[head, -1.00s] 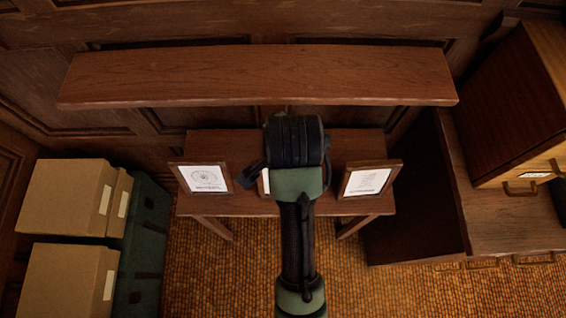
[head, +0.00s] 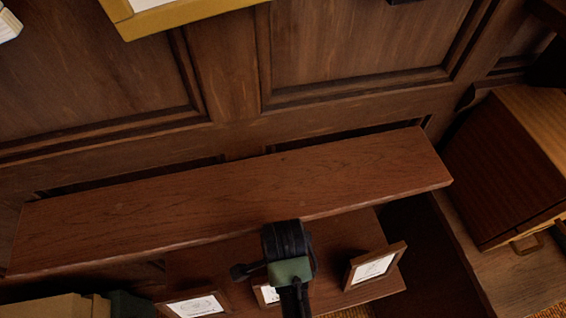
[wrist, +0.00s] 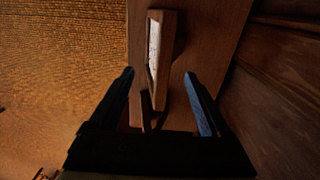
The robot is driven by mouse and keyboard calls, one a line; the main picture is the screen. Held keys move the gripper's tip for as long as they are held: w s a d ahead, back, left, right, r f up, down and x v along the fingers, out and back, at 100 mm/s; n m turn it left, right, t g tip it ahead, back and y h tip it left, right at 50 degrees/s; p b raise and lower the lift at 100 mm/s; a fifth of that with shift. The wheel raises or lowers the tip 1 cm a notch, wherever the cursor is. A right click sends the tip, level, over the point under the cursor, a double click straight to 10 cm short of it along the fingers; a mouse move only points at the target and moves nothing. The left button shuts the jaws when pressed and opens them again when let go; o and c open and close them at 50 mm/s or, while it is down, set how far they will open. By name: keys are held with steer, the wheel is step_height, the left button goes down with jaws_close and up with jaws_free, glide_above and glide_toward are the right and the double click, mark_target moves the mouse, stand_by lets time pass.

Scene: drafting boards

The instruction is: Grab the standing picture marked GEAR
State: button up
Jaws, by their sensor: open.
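Three standing pictures in wooden frames are on a small table (head: 345,225) under a shelf. The left picture (head: 197,304) and the right picture (head: 372,268) show white sheets; the middle picture (head: 269,294) is mostly hidden by my arm. No label is readable, so I cannot tell which is marked GEAR. In the wrist view my gripper (wrist: 159,73) is open, with one standing picture (wrist: 158,50) seen nearly edge-on between the lines of its fingers. It is probably the middle one. I see no grip on it. In the head view my fingers are hidden behind my wrist.
A long wooden shelf (head: 200,215) overhangs the back of the table, close to my wrist. A wooden cabinet (head: 505,165) stands at the right. Boxes (head: 50,307) are at the lower left. Panelled wall (head: 360,40) rises behind.

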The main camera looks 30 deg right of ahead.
mark_target(266, 297)
steer(key=shift+f+p, duration=0.45)
steer(key=shift+f, duration=3.55)
steer(key=shift+c, duration=0.2)
jaws_close()
